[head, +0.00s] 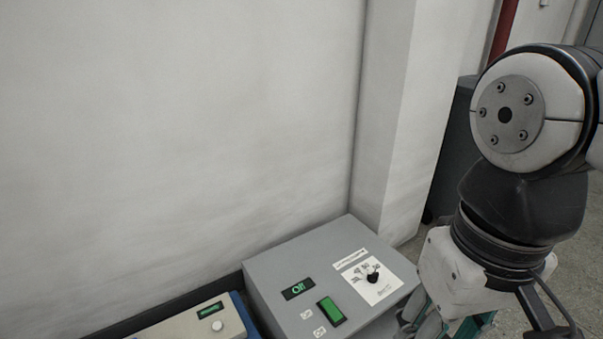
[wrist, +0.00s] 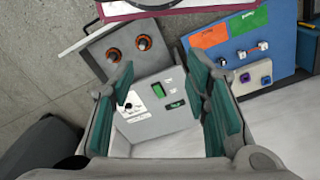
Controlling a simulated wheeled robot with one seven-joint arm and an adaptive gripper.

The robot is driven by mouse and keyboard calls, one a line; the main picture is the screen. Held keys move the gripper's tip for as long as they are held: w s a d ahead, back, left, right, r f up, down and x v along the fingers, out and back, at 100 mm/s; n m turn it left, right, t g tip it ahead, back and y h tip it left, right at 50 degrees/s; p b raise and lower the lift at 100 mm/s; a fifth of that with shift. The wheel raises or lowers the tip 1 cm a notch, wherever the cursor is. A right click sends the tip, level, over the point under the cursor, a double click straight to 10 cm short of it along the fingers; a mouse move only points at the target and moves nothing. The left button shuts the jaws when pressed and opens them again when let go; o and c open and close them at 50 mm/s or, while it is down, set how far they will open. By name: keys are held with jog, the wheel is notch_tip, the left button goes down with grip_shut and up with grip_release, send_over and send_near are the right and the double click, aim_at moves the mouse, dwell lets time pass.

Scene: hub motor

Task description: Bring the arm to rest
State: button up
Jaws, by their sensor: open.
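My arm comes down the right side of the head view, and my gripper (head: 425,318) shows there only in part, at the bottom edge beside the grey control box (head: 275,265). In the wrist view my gripper (wrist: 165,95) is open, with its green-padded fingers wide apart and nothing between them. The grey control box (wrist: 150,118) shows beyond the fingers in that view. It has a black knob on a white label, a green switch and a small display.
A beige device (head: 185,322) with a small display stands left of the grey box. A pale wall rises behind both. The wrist view also shows a panel with two orange-ringed knobs (wrist: 128,48) and a blue board (wrist: 245,45) with coloured labels. Floor lies open at left.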

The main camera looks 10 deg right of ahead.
jog(key=shift+s+a+f+n, duration=0.15)
jog(key=shift+s+n, duration=0.25)
jog(key=shift+s, duration=0.7)
